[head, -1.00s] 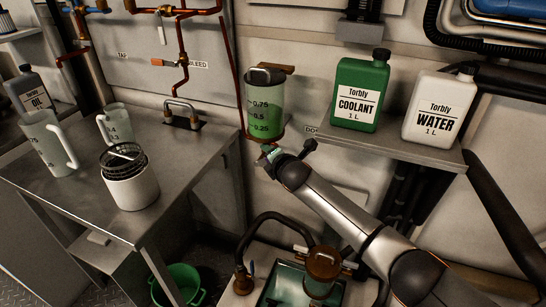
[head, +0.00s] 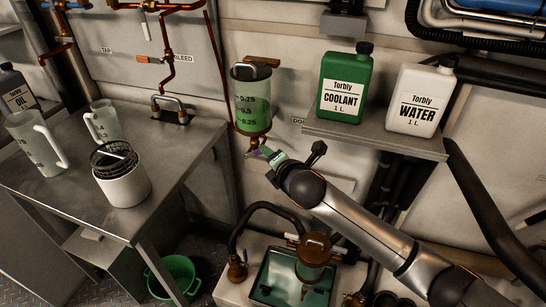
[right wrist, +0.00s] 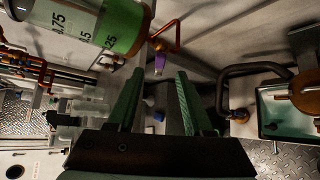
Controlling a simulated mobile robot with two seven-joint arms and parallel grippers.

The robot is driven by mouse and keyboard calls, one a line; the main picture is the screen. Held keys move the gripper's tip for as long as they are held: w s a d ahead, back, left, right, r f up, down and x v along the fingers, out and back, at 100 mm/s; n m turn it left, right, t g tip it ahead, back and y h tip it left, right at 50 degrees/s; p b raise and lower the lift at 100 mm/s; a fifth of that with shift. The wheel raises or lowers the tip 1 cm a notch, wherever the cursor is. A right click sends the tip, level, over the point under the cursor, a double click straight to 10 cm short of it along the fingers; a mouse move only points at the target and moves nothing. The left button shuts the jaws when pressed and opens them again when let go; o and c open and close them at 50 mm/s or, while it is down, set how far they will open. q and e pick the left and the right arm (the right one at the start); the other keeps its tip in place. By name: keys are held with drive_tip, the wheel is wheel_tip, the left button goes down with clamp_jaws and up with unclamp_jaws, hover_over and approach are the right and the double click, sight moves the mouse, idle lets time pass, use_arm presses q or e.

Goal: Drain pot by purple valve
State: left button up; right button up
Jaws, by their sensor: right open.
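The pot (head: 251,105) is a clear upright cylinder with scale marks and green liquid, fixed to the back wall. Its purple valve (head: 256,152) sits on the copper pipe under the pot. In the right wrist view, the purple valve (right wrist: 160,62) shows just beyond the fingertips, between their lines, and the pot (right wrist: 95,22) lies at the upper left. My right gripper (head: 265,154) reaches up to the valve from the lower right. In the wrist view, its green fingers (right wrist: 160,73) are apart with nothing held between them. My left gripper is not in view.
A shelf (head: 375,142) right of the pot holds a green coolant jug (head: 343,85) and a white water jug (head: 420,100). A metal table (head: 150,208) with jugs and a white canister (head: 122,183) stands left. A green bucket (head: 172,278) and a tank (head: 262,285) are below.

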drive_tip(key=shift+s+d+r, duration=0.2)
drive_tip(key=shift+s+r, duration=0.05)
drive_tip(key=shift+s, duration=0.4)
